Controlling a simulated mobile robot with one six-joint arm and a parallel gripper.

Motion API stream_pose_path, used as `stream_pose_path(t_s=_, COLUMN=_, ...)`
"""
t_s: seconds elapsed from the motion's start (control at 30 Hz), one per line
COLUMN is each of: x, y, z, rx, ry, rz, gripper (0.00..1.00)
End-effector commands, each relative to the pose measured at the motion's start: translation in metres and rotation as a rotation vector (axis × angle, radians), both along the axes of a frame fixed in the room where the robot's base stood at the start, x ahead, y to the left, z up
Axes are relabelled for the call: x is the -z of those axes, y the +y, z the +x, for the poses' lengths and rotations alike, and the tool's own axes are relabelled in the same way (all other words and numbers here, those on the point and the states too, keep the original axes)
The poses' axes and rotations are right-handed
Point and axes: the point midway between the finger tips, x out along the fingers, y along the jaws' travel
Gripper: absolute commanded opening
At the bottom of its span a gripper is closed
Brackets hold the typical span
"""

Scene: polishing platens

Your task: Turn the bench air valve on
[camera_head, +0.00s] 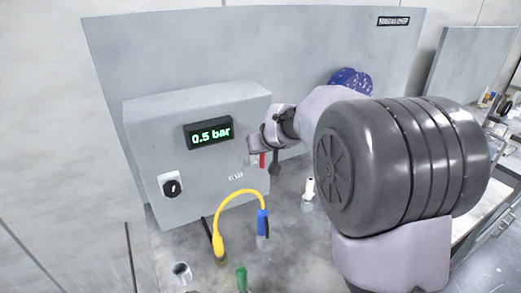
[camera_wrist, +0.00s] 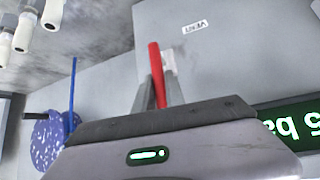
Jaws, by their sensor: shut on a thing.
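A grey box (camera_head: 150,140) stands on the bench, and its green display (camera_head: 209,134) reads 0.5 bar. A red lever handle (camera_head: 262,160) shows at the right part of the box front, pointing roughly downward. It also shows in the wrist view as a long red bar (camera_wrist: 157,72) in front of a small pale plate (camera_wrist: 169,62). My gripper (camera_wrist: 152,93) is at the lever, with its fingers shut on the red handle. In the head view my gripper (camera_head: 257,150) partly hides the lever and its mount.
A black-and-white rotary knob (camera_head: 172,187) is on the box's lower left. A yellow hose (camera_head: 240,196) with a blue end arches in front. A white-tipped fitting (camera_head: 308,192) and a green item (camera_head: 242,278) stand on the bench. A blue speckled disc (camera_head: 352,82) is behind my arm.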

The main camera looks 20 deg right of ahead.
Motion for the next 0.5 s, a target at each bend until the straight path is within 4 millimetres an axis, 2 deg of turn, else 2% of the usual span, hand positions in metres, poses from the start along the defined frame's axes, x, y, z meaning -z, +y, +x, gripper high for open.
stream_pose_path(t_s=0.1, x=0.0021, y=0.0005, z=-0.0007, rx=-0.001, ry=0.004, rz=0.001, gripper=0.0)
stream_pose_path(t_s=0.13, x=0.0023, y=0.0004, z=-0.0007, rx=-0.001, ry=0.004, rz=0.001, gripper=0.19)
stream_pose_path(t_s=0.23, x=0.002, y=0.0003, z=-0.0007, rx=-0.001, ry=0.004, rz=0.001, gripper=0.37)
stream_pose_path(t_s=0.5, x=0.0009, y=0.0001, z=-0.0005, rx=-0.001, ry=0.002, rz=0.001, gripper=0.37)
